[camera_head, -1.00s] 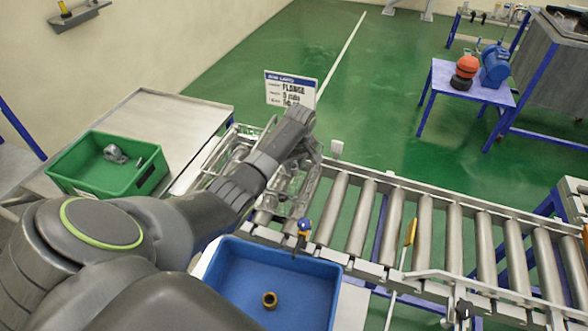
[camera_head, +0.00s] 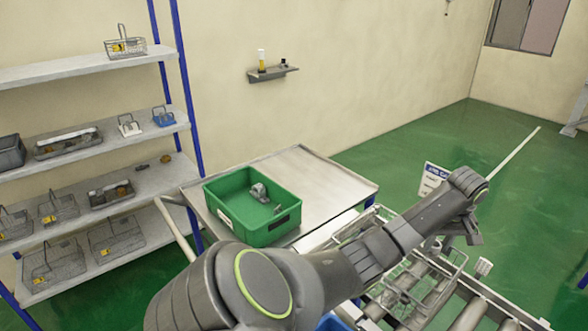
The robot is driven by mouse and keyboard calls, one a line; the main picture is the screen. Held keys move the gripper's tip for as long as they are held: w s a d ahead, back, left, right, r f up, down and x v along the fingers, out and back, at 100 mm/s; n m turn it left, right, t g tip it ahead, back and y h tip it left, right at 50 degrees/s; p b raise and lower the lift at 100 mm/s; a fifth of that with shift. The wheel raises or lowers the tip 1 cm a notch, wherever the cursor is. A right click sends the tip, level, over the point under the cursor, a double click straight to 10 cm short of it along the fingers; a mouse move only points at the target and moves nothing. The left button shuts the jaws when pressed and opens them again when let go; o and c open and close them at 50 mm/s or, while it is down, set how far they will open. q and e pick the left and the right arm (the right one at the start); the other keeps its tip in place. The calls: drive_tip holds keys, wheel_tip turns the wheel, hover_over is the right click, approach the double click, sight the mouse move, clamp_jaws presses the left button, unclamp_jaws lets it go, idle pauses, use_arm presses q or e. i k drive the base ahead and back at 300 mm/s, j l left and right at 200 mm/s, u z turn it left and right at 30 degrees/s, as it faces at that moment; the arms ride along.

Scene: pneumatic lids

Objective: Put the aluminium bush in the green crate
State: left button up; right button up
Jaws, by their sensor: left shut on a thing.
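The green crate (camera_head: 222,207) stands on a metal-topped table left of centre, with a grey metal fitting (camera_head: 259,192) and a smaller grey piece inside. My left arm reaches from the bottom across to the right. My left gripper (camera_head: 448,240) hangs over the wire basket on the roller conveyor, to the right of the crate and well apart from it. It is shut on a small grey piece that looks like the aluminium bush; the arm and fingers hide much of it. My right gripper is out of view.
The bare tabletop (camera_head: 322,180) is free right of the crate. The wire basket (camera_head: 420,285) lies on the conveyor near a white sign (camera_head: 432,180). Shelves (camera_head: 95,145) with baskets stand at left. A blue tray (camera_head: 332,323) barely shows at the bottom.

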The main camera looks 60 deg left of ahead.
sight(247, 211)
drive_tip(key=k+j+z, duration=0.5)
drive_tip(key=k+l+u, duration=0.55)
drive_tip(key=k, duration=0.15)
drive_tip(key=i+j+u, duration=0.4)
